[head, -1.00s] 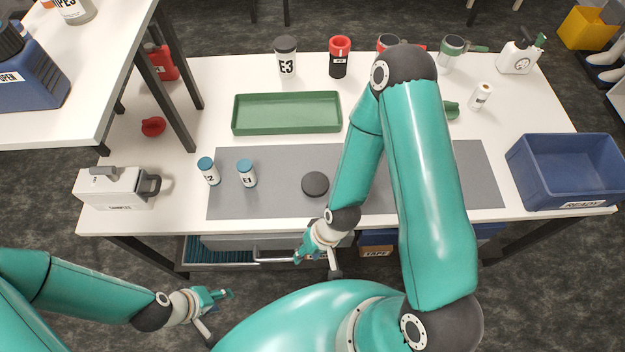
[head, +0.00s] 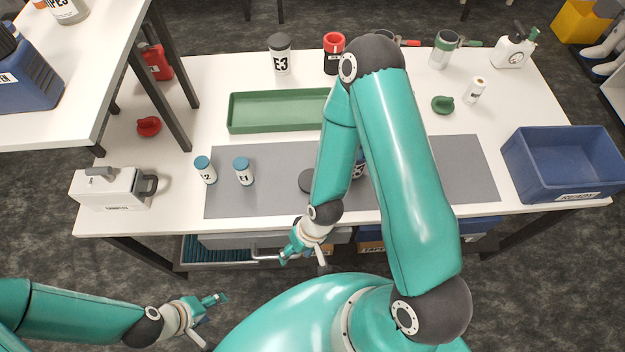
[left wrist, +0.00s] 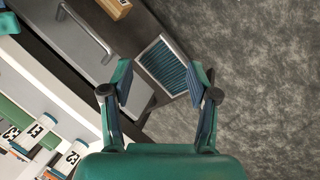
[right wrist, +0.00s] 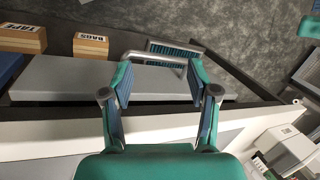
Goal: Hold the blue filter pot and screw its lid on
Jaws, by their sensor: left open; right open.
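A dark round lid (head: 306,180) lies flat on the grey mat, partly covered by my right arm. Just right of it, a blue and white labelled thing (head: 359,168), which may be the blue filter pot, shows only as a sliver behind that arm. My right gripper (head: 288,254) is open and empty in front of the table's front edge, below the lid in the picture; its open fingers show in the right wrist view (right wrist: 158,85). My left gripper (head: 217,299) is open and empty, low and left, off the table; its fingers show in the left wrist view (left wrist: 162,85).
A green tray (head: 280,128) lies behind. A white handled box (head: 112,188) is at left, a blue crate (head: 565,165) at right.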

